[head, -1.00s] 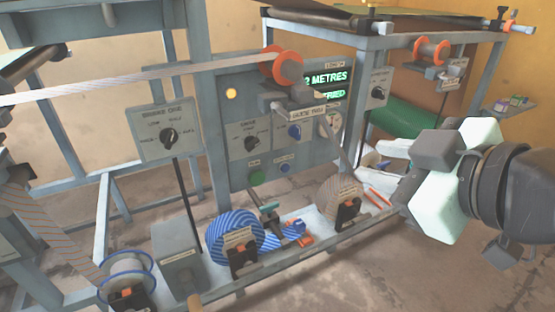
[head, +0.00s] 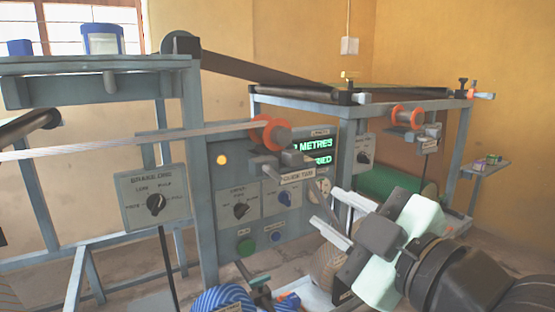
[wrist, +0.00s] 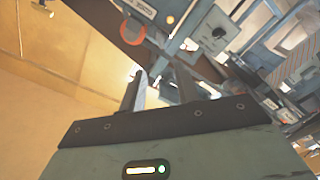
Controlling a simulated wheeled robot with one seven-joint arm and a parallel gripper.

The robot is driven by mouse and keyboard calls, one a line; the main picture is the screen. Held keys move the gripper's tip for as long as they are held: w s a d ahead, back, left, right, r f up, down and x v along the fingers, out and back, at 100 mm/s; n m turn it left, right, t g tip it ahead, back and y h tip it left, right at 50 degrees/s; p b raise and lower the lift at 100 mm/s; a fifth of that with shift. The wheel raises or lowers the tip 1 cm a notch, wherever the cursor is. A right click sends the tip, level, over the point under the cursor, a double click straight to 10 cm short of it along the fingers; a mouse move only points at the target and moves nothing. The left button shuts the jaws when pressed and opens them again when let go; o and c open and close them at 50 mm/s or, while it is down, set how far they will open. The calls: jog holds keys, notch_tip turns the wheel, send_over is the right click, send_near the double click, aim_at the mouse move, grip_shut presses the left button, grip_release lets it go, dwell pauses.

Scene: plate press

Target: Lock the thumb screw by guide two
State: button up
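Guide two is an orange-flanged roller (head: 270,133) in the middle of the head view, with a film strip running to it from the left. Its label plate (head: 298,177) hangs just below, beside grey bracket blocks. I cannot clearly make out the thumb screw; it may be among these blocks. My gripper (head: 323,205) is open and empty, to the lower right of the label plate, its fingers pointing up and left, apart from the guide. The wrist view shows both fingers (wrist: 158,85) with a gap between them. An orange roller (wrist: 131,32) lies beyond them; I cannot tell which guide it is.
A panel behind has dials, a green button (head: 246,246) and a lit display (head: 313,143). The brake one box (head: 155,197) is at left. Another orange roller (head: 407,116) is at right. A blue striped roll (head: 222,299) lies below. Frame posts stand around the guide.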

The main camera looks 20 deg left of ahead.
aim_at(276, 176)
jog(key=p+x, duration=0.6)
jog(key=x, duration=0.9)
jog(key=shift+c, duration=0.3)
grip_shut()
